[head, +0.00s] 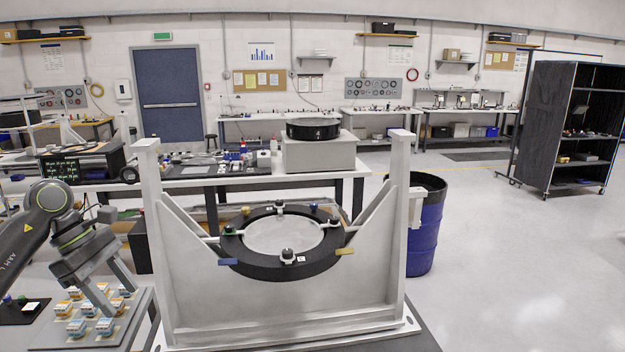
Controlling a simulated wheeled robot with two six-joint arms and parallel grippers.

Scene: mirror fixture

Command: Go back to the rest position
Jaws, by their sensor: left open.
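My left arm comes in from the left edge. My left gripper (118,300) is open and points down, its two fingers apart. It is above a grey tray (50,338) that holds several small white, orange and blue blocks (77,328). I cannot tell whether the fingertips touch any block; nothing shows clearly between them. The mirror fixture (290,300) stands to the right of the gripper, apart from it. A black ring (262,270) with a round pale mirror (284,237) is mounted in it, with clamps around the rim. My right gripper is not in view.
A white workbench (235,182) with a grey box (318,153) and black round part (313,128) stands behind the fixture. A blue barrel (424,236) stands right of it. A black shelf cart (560,130) is farther right. The floor at right is clear.

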